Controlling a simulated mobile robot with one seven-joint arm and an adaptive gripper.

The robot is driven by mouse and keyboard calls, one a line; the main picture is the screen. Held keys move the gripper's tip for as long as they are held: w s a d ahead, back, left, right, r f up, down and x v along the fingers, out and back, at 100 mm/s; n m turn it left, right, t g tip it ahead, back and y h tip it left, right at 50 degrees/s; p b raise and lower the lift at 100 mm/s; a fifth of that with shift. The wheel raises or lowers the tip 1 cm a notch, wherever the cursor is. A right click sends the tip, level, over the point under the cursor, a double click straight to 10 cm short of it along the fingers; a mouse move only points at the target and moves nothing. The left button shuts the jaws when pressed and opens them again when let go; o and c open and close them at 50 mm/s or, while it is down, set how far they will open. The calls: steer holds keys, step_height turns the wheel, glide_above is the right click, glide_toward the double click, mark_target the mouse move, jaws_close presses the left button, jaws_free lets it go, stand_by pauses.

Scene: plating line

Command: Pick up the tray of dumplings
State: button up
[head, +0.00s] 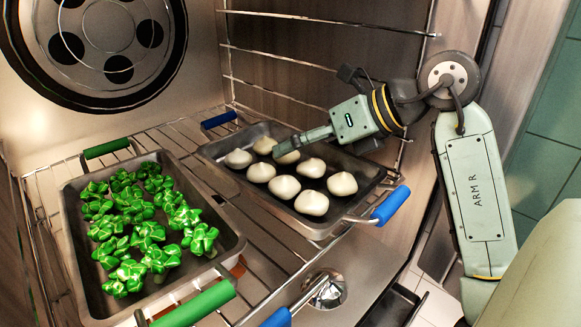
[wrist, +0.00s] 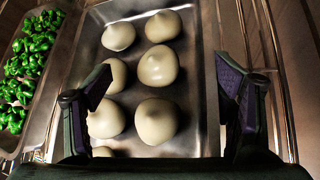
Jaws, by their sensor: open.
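The tray of dumplings (head: 320,228) is a dark metal tray with blue handles, on the wire rack right of centre in the head view. It holds several pale, pointed dumplings (head: 285,187). The near blue handle (head: 391,205) sticks out at the front right, and the far blue handle (head: 219,119) is at the back left. My gripper (head: 305,140) reaches over the tray from the right. In the wrist view my gripper (wrist: 165,95) is open, its fingers spread wide with dumplings (wrist: 158,66) showing between and beyond them. No handle shows between the fingers.
A second tray (head: 228,240) with green handles, full of green pieces, stands on the rack (head: 262,262) to the left. A round fan plate (head: 95,45) is on the back wall. Side rack wires (head: 300,62) run along the right wall, close to my arm.

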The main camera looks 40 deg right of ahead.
steer(key=c, duration=1.2)
steer(key=shift+a+f, duration=0.1)
jaws_close()
